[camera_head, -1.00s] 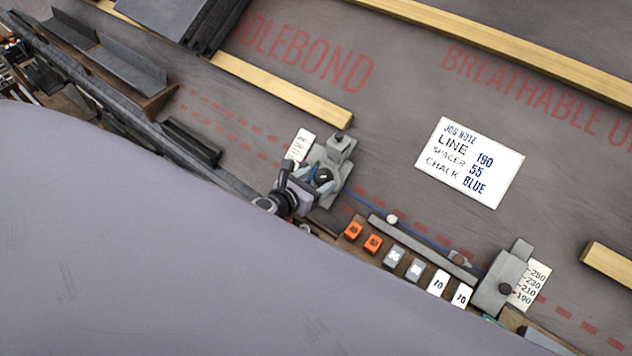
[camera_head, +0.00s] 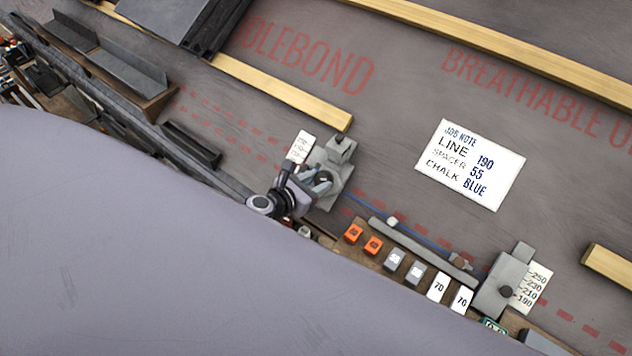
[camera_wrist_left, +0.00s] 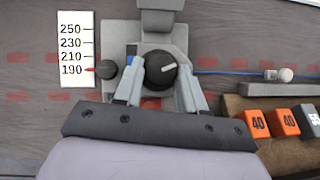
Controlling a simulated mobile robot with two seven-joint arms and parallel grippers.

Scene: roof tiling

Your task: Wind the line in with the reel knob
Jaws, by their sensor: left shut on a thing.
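The grey reel block (camera_head: 341,150) stands on the membrane with a scale card beside it. In the left wrist view, the reel knob (camera_wrist_left: 167,68) is round and black with a white mark pointing right and slightly up. My left gripper (camera_head: 318,184) is shut on the reel knob; its two pale fingers (camera_wrist_left: 160,88) sit on either side of it. The blue line (camera_head: 358,200) runs from the reel block to the second grey block (camera_head: 505,283) at lower right. A white piece (camera_head: 393,222) sits by the line. My right gripper is not in view.
The scale card (camera_wrist_left: 76,50) shows a red pointer at 190. A tray holds orange, grey and white number blocks (camera_head: 373,245) below the line. The job note (camera_head: 470,165) reads line 190, spacer 55, chalk blue. A wooden batten (camera_head: 285,90) lies behind the reel.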

